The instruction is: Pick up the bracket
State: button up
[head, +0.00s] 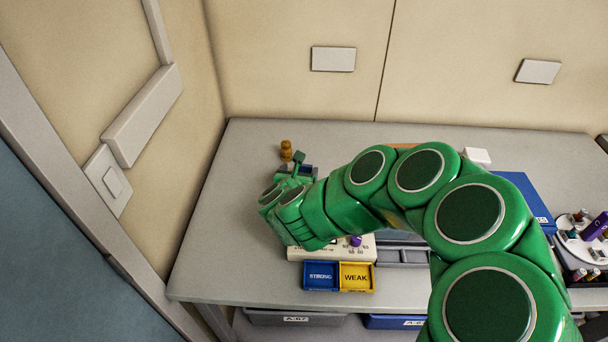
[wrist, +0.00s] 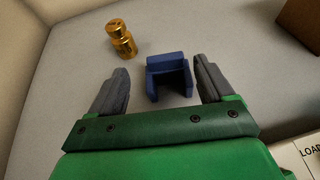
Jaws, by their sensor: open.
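The bracket (wrist: 167,75) is a small dark blue U-shaped block on the grey table, seen in the wrist view just ahead of my gripper. Its open side faces my gripper. My gripper (wrist: 161,70) is open, with one dark grey finger on each side of the bracket and gaps between. I cannot tell its height over the table. In the head view a bit of blue, likely the bracket (head: 306,169), shows beside my green gripper (head: 295,164); the arm hides much around it.
A brown block (wrist: 300,27) is at the far right. Blue STRONG (head: 320,276) and yellow WEAK (head: 356,276) trays lie at the table's front. The table's left is clear.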

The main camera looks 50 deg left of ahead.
aim_at(304, 167)
jog(key=x, duration=0.3)
jog(key=shift+w+d, duration=0.15)
jog(key=shift+w, duration=0.3)
jog(key=shift+w+a+f, duration=0.25)
jog(key=shift+w+a, duration=0.15)
jog(key=shift+w, duration=0.05)
jog(key=c, duration=0.9)
